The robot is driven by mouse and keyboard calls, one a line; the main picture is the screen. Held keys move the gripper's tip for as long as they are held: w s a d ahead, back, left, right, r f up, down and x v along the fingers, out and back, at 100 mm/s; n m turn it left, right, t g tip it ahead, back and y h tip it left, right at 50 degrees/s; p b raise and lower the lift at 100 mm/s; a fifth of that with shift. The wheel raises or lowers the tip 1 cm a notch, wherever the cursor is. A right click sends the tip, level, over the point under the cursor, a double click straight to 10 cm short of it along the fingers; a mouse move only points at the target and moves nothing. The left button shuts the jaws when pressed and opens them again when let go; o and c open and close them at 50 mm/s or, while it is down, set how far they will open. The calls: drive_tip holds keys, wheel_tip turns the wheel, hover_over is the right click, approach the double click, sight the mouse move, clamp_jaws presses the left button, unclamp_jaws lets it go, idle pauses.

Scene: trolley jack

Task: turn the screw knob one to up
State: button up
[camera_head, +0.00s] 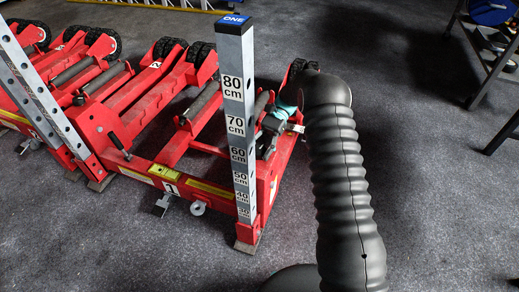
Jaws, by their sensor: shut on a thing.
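The red trolley jack (178,165) marked "1" stands on the floor, left of centre. A grey measuring post with a blue "ONE" cap (233,22) rises at its near right corner. My black ribbed arm comes up from the bottom right and bends over to the jack's right side. My gripper (268,128) is small and partly hidden there, just right of the post near the 70 cm mark. It is shut on a dark part beside the post, which appears to be screw knob one (264,143). The knob is mostly covered, so its turn position cannot be seen.
More red jack frames with black wheels stand on the left, with a perforated metal post (42,95) at the left edge. A stand with a blue item (489,11) is at the upper right.

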drive_tip(key=shift+n+g+h, duration=0.7)
drive_tip(key=shift+n+h, duration=0.4)
drive_tip(key=shift+h, duration=0.1)
drive_tip(key=shift+s, duration=0.1)
drive_tip(key=o, duration=1.2)
drive_tip(key=shift+a, duration=0.1)
drive_tip(key=shift+c, duration=0.2)
